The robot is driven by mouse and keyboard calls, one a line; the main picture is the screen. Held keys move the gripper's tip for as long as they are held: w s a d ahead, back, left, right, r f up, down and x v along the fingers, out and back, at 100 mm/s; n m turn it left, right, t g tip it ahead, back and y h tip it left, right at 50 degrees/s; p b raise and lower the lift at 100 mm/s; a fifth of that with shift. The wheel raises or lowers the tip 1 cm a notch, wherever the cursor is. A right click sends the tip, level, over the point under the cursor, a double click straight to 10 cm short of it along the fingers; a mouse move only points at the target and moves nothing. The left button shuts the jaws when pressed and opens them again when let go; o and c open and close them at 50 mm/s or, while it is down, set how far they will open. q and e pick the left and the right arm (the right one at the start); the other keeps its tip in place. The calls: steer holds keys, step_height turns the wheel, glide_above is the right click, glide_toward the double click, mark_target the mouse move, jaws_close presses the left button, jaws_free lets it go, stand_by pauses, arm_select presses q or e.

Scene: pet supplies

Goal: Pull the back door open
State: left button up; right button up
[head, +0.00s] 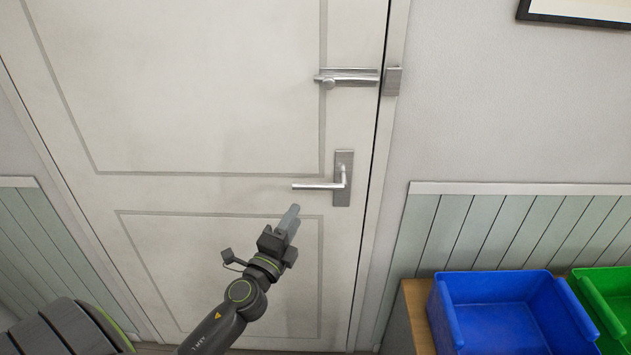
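The back door (200,90) is a cream panelled door that fills the left and middle of the head view. It looks closed, with a thin dark line along its right edge. Its silver lever handle (318,186) lies level, pointing left from an upright plate. Above it is a silver slide bolt (347,76), its knob toward the left end. The bolt's keeper (392,82) is on the frame. My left gripper (292,212) is just below the lever's free end and looks apart from it. Its fingers overlap in this view, so their opening is unclear. My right gripper is not seen.
A blue bin (505,310) and a green bin (608,300) stand on a wooden cabinet (415,310) at the lower right, close to the door frame. Pale green panelling (510,225) lines the wall. A picture frame hangs at the top right.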

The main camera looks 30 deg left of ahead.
mark_target(313, 189)
arm_select(q)
steer(key=p+x, duration=0.1)
steer(key=x, duration=1)
steer(key=shift+w+p, duration=0.25)
steer(key=shift+p, duration=0.05)
jaws_close()
